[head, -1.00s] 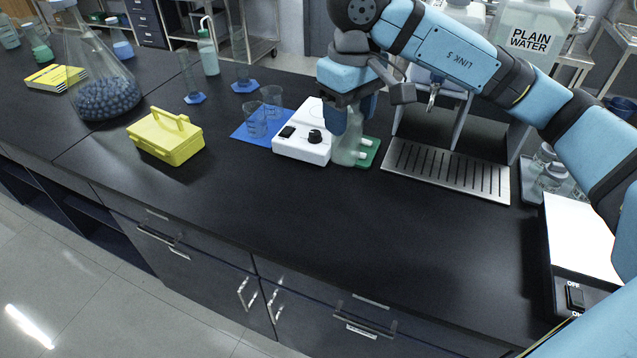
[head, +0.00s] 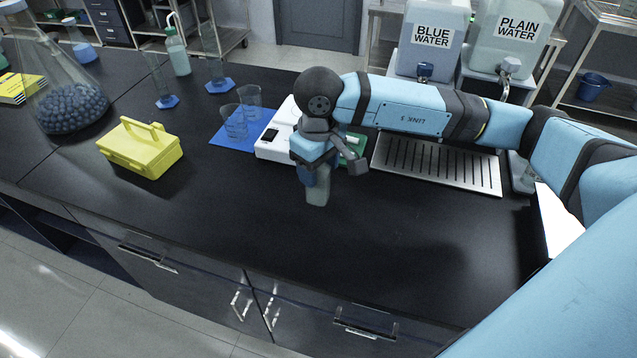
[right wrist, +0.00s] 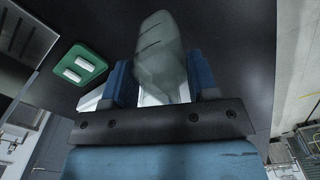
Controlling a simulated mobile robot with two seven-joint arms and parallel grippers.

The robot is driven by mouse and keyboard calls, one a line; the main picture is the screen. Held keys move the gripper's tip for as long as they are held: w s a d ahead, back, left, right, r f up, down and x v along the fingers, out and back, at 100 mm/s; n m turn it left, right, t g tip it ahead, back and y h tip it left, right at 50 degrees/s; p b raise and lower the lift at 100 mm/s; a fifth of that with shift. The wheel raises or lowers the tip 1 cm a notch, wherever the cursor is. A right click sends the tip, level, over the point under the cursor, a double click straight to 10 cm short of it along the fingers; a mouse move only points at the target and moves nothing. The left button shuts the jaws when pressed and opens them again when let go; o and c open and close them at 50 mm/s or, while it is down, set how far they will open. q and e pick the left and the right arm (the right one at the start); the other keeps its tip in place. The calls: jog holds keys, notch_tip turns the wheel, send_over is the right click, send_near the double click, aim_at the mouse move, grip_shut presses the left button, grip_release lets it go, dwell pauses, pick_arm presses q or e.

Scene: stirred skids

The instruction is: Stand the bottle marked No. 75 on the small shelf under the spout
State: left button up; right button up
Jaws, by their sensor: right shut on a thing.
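My right gripper (head: 314,180) is shut on a grey-green translucent bottle (head: 317,194), held over the black bench in front of the white device. In the right wrist view the bottle (right wrist: 160,50) sits between the two blue fingers; no marking on it is legible. Two tanks stand at the back right, BLUE WATER (head: 432,38) and PLAIN WATER (head: 517,35), each with a tap: the blue-water tap (head: 425,71) and plain-water tap (head: 508,68). A slotted metal tray (head: 435,168) lies in front, partly behind my arm. I cannot make out the small shelf. My left gripper is out of view.
A white device (head: 279,135) and green plate (head: 356,148) are close behind the gripper; the plate's two white pegs show in the wrist view. Beakers (head: 236,122) stand on a blue mat (head: 228,139). A yellow case (head: 140,147) is left. The front bench is clear.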

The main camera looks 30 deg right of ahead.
aim_at(318, 187)
jog(key=shift+f, duration=2.7)
jog(key=shift+f, duration=0.2)
jog(key=o, duration=0.9)
jog(key=shift+r, duration=0.1)
